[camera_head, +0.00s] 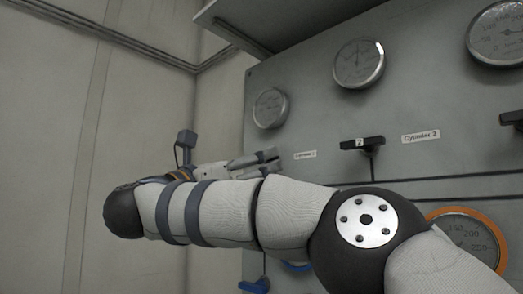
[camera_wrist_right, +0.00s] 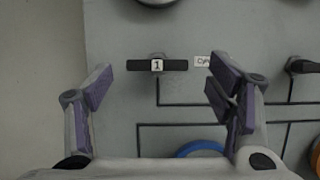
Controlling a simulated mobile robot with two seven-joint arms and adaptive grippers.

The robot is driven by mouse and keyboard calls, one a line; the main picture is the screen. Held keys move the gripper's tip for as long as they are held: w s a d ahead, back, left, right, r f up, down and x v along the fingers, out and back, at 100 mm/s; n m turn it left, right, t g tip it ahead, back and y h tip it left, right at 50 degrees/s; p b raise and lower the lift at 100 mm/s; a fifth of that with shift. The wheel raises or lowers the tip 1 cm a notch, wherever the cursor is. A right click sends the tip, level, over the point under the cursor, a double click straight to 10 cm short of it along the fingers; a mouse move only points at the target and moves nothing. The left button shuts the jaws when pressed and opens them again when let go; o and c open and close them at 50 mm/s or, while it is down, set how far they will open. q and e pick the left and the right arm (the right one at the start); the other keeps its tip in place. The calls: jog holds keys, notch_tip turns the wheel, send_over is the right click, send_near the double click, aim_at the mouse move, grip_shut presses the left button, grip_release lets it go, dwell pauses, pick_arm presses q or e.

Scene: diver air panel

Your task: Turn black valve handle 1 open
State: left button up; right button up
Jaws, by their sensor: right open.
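Black valve handle 1 (camera_wrist_right: 176,65) is a horizontal bar with a white tag "1" on the grey panel in the right wrist view. My right gripper (camera_wrist_right: 162,82) is open, with one finger to the left of the handle and the other to its right. The handle shows between the fingers, and I see no contact. In the head view my right gripper (camera_head: 266,158) is at the panel's left part, beside the small cylinder label (camera_head: 305,155). Handle 1 cannot be told apart from the gripper there. My left gripper is not in view.
Black handle 2 (camera_head: 362,143) is to the right, beside the "Cylinder 2" label (camera_head: 421,136). Gauges (camera_head: 358,63) line the panel above. A blue handle (camera_head: 254,286) and an orange-rimmed gauge (camera_head: 466,232) are lower. My right arm covers part of the panel.

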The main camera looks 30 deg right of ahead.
jog(key=x, duration=0.4)
jog(key=shift+w+d, duration=0.2)
jog(key=c, duration=1.2)
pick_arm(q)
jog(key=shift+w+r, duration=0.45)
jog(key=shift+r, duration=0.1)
pick_arm(e)
jog(key=shift+r, duration=0.1)
